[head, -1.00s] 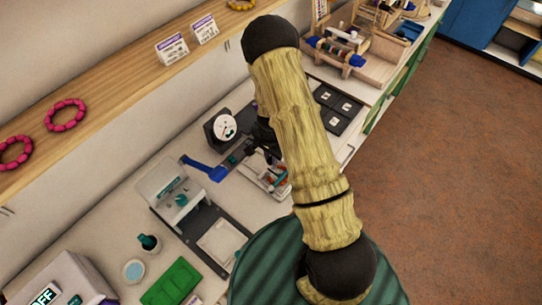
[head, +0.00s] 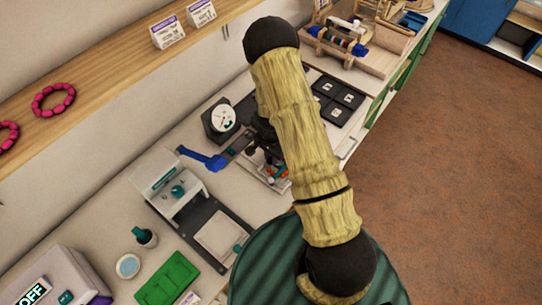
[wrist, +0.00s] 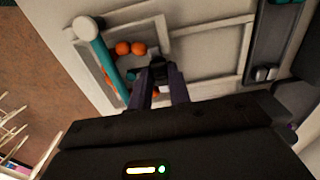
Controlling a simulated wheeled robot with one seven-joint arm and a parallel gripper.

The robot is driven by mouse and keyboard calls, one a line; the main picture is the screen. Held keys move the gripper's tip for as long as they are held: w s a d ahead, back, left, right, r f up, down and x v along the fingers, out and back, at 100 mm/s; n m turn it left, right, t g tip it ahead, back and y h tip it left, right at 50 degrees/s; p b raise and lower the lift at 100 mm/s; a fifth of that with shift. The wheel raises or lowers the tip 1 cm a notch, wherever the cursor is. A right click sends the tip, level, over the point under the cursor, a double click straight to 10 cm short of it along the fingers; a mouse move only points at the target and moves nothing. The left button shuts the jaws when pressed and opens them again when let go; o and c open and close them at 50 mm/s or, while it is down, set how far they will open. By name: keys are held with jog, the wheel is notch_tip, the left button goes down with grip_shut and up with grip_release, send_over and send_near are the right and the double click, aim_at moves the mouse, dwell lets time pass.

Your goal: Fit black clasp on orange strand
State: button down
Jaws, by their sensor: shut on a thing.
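My gripper (wrist: 165,82) is shut on the black clasp (wrist: 157,62), a small dark piece at its fingertips in the wrist view. The orange strand shows as several round orange beads (wrist: 130,48) in a pale tray (wrist: 205,55). More orange shows beside the teal rod and by my fingers. The clasp appears close to the beads; I cannot tell whether it touches them. In the head view my arm hides most of the gripper, and the orange beads (head: 283,172) show just below it.
A teal rod with a white end (wrist: 88,28) crosses the tray's left side. In the head view, a dial gauge (head: 222,118), a blue lever (head: 205,160) and a white-and-teal press (head: 176,188) stand left of my arm. Black compartments (head: 338,100) lie beyond. Open floor is at right.

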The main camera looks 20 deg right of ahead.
jog(key=c, duration=0.9)
grip_release()
jog(key=shift+s, duration=0.1)
